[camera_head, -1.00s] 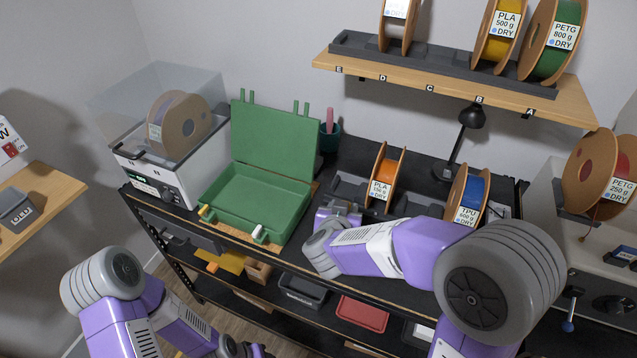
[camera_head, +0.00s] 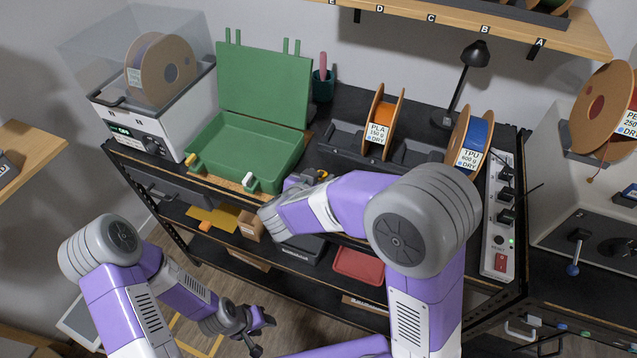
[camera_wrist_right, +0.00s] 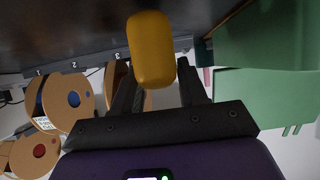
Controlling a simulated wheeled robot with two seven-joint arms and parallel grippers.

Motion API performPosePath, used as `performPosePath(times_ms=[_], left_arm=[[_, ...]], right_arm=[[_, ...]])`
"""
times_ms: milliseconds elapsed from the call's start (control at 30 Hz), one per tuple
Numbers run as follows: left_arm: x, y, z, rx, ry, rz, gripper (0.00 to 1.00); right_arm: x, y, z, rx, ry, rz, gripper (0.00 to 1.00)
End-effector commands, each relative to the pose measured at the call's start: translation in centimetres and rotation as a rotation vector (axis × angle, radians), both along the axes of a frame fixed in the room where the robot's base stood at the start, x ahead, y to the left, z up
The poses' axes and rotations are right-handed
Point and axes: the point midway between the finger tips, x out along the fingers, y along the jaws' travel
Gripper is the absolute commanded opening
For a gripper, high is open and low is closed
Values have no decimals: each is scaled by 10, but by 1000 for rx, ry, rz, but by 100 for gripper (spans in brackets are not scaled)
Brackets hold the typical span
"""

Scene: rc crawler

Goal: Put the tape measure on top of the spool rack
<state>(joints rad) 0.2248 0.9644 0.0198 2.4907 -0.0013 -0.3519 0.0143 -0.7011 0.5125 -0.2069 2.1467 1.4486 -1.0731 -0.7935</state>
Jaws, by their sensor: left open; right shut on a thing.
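A rounded yellow object, apparently the tape measure (camera_wrist_right: 151,50), sits between the fingers of my right gripper (camera_wrist_right: 158,80) in the right wrist view. That gripper is shut on it. In the head view my right gripper (camera_head: 312,180) is over the bench's front part, right of the green case and in front of the bench rack; my forearm partly hides it. The dark spool rack (camera_head: 342,140) on the bench holds an orange spool (camera_head: 383,122) and a blue spool (camera_head: 470,142). My left gripper (camera_head: 262,332) is open and empty, low in front of the bench.
The open green case (camera_head: 245,145) stands left of the rack, beside a white dryer box (camera_head: 150,120). A black lamp (camera_head: 465,85) stands behind the rack, a power strip (camera_head: 498,225) to its right. A wooden shelf (camera_head: 450,20) overhangs the back.

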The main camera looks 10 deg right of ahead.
Motion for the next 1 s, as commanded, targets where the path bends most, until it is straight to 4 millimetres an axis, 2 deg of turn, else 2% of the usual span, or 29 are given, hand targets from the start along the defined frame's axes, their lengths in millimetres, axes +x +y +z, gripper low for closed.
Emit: performPosePath(times_ms=[433,467,600,633,1000], left_arm=[[0,0,-2,0,0,0,43],[0,0,-2,0,0,0,43],[0,0,-2,0,0,0,43],[0,0,-2,0,0,0,43],[0,0,0,0,0,0,43]], right_arm=[[0,0,-7,1,0,0,6],[0,0,-8,0,0,0,44],[0,0,-8,1,-1,0,65],[0,0,-8,1,-1,0,68],[-2,2,-1,3,-2,2,68]])
